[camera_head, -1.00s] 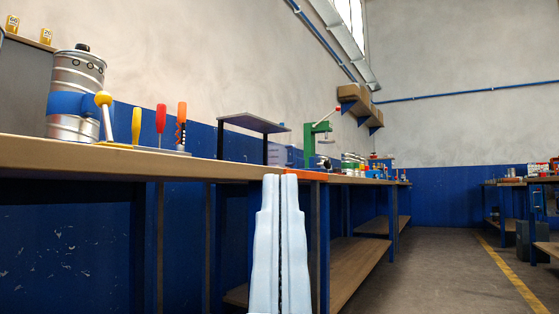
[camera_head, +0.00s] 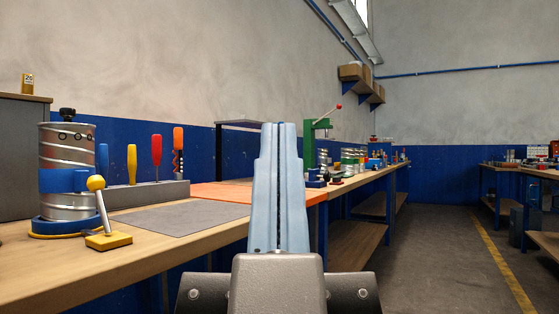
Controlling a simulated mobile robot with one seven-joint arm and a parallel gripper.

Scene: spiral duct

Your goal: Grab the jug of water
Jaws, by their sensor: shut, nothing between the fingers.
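I see no plain water jug. The nearest candidate is a ribbed silver metal canister (camera_head: 67,150) with a black knob on top and a blue band, standing in a blue base on the left of the bench. I cannot tell whether it is the jug. My gripper (camera_head: 281,126) points upward in the middle of the view. Its pale blue fingers are shut with nothing between them. It is well to the right of the canister and apart from it, and it hides part of the bench behind.
The wooden bench (camera_head: 150,262) carries a grey mat (camera_head: 180,218), a yellow-knobbed lever (camera_head: 101,205), a rack of coloured-handled tools (camera_head: 155,190) and an orange mat (camera_head: 225,190). A green press (camera_head: 311,145) stands farther back. The floor (camera_head: 440,255) on the right is clear.

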